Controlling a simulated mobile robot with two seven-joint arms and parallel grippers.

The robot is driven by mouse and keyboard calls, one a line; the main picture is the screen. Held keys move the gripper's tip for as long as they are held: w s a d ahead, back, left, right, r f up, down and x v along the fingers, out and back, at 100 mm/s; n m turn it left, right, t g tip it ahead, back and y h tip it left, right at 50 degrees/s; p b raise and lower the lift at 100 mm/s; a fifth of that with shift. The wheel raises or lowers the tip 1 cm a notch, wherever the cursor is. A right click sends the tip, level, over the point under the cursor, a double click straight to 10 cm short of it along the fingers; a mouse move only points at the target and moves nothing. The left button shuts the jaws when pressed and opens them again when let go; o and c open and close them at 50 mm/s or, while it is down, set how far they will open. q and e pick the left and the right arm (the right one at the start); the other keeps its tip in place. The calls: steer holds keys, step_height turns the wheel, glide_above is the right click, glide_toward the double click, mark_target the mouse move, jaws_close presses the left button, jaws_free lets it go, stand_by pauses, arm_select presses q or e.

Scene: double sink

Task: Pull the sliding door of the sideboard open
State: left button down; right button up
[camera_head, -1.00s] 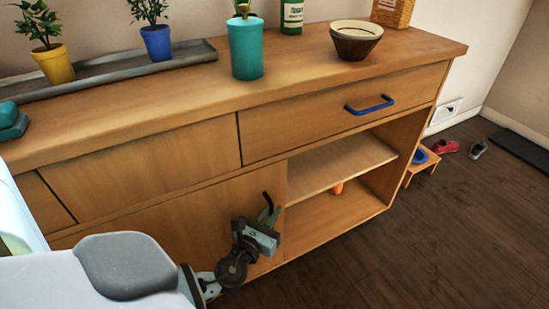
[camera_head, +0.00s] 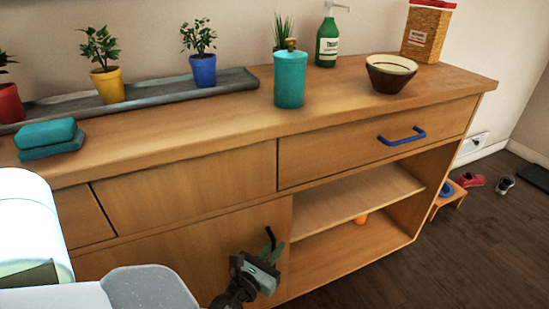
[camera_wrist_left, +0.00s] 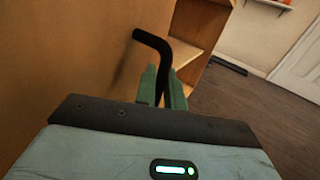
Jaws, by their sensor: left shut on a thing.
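The wooden sliding door (camera_head: 190,255) covers the lower left part of the sideboard (camera_head: 230,120). Its right edge stands a little right of the seam between the upper drawers. My left gripper (camera_head: 266,260) is shut on the black door handle (camera_head: 269,235) near that edge. In the left wrist view the green fingers (camera_wrist_left: 163,88) close around the handle (camera_wrist_left: 154,42), whose bent upper end sticks out above them. Right of the door, the open compartment shows a shelf (camera_head: 350,200) and a small orange object (camera_head: 361,219). My right gripper is not in view.
On top stand potted plants on a grey tray (camera_head: 150,98), a teal canister (camera_head: 290,80), a green bottle (camera_head: 327,45) and a bowl (camera_head: 390,75). A blue drawer handle (camera_head: 402,136) juts out above the compartment. The floor (camera_head: 470,250) in front right is clear.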

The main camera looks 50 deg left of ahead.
arm_select(q)
steer(key=c, duration=1.6)
jaws_free()
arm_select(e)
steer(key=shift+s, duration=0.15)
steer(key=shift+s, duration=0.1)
arm_select(q)
steer(key=shift+s+d, duration=0.1)
steer(key=shift+s, duration=0.1)
steer(key=v, duration=0.7)
steer(key=shift+s, duration=0.2)
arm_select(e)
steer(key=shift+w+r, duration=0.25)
arm_select(q)
steer(key=shift+f, duration=0.1)
